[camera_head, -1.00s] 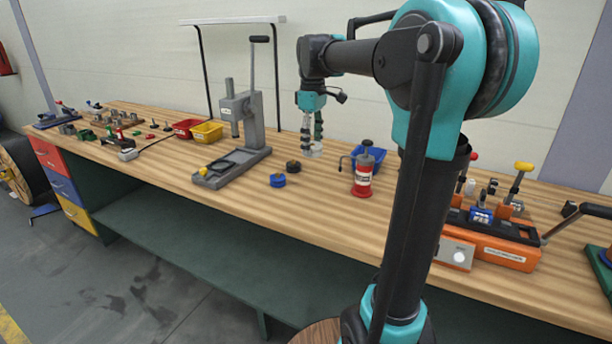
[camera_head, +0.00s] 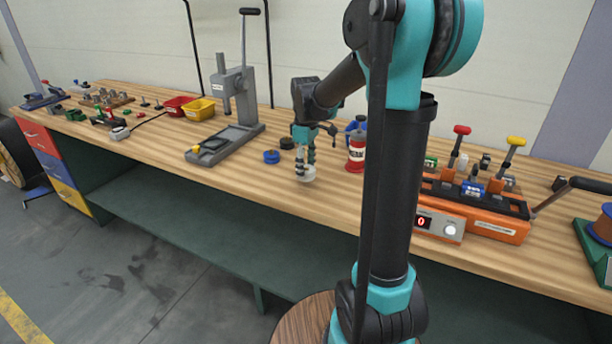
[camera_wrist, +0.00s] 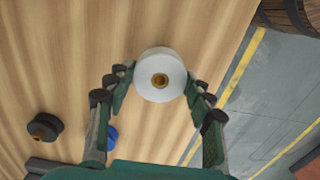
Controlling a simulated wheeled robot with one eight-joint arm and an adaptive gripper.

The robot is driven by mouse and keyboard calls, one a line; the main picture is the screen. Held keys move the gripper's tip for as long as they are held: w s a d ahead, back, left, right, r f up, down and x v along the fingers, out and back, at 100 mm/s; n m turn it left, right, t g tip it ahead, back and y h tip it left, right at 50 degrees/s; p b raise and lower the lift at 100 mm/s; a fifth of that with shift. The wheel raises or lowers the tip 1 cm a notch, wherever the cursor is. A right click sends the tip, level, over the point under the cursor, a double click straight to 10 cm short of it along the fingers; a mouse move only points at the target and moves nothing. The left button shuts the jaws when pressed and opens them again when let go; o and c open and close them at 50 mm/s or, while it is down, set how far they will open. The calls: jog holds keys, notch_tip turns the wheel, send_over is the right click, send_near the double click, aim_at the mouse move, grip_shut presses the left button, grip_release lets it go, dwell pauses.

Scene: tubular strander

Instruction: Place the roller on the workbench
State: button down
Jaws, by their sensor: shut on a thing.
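The roller (camera_wrist: 161,74) is a white disc with a brass-coloured hub, seen between my fingers in the wrist view. In the head view the roller (camera_head: 306,174) is at the tips of my gripper (camera_head: 305,166), low over the workbench (camera_head: 240,178) near its front edge. My gripper (camera_wrist: 158,82) is shut on the roller, with a finger on each side. I cannot tell whether the roller touches the wooden top.
A blue roller (camera_head: 271,157) and a black roller (camera_head: 287,143) lie left of my gripper. A red bottle (camera_head: 356,155) stands close on the right. A grey press (camera_head: 236,105) is further left, and an orange machine (camera_head: 480,212) is at the right. Bare wood lies in front.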

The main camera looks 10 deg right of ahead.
aim_at(306, 169)
jog(key=shift+f, duration=1.55)
jog(key=shift+f, duration=0.15)
jog(key=c, duration=0.6)
grip_release()
notch_tip(306, 169, up, 12)
jog(key=shift+r, duration=0.2)
